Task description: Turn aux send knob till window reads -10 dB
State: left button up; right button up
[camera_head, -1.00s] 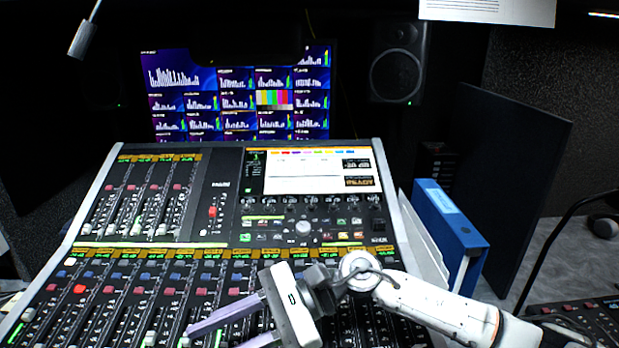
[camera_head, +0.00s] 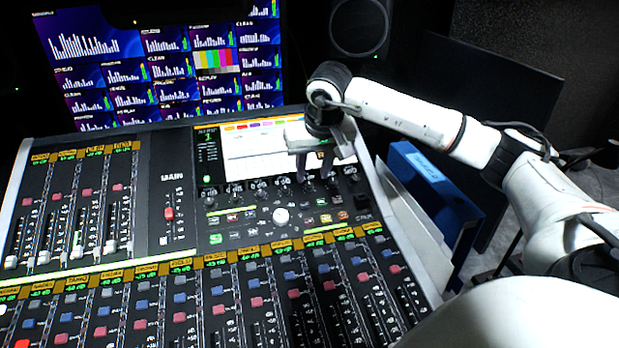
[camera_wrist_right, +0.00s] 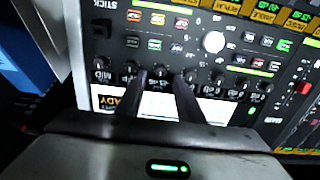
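A row of small black knobs (camera_head: 260,184) runs below the console's display (camera_head: 250,155); I cannot tell which is the aux send knob. My right gripper (camera_head: 314,181) reaches down over the right part of this row. In the right wrist view its two dark fingers (camera_wrist_right: 161,76) are apart, with one small knob (camera_wrist_right: 160,71) between their tips and visible gaps at the sides. The gripper covers the display's right part in the head view, so the dB window cannot be read. The wrist view shows only part of an orange-lettered panel (camera_wrist_right: 110,102). My left gripper is out of view.
The mixing console (camera_head: 150,190) has fader banks (camera_head: 80,215) at left and in front. A white round knob (camera_head: 281,215) and lit buttons (camera_head: 233,217) lie just below the knob row. A blue binder (camera_head: 430,180) stands at the right edge, under my right arm.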

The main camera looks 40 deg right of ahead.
aim_at(311, 184)
jog(key=shift+x, duration=2.15)
jog(key=shift+w, duration=0.1)
jog(key=shift+r, duration=0.1)
grip_shut()
jog(key=m+b, duration=0.1)
jog(key=m, duration=0.5)
jog(key=m+b, duration=0.1)
jog(key=m, duration=0.4)
jog(key=shift+m, duration=0.3)
grip_release()
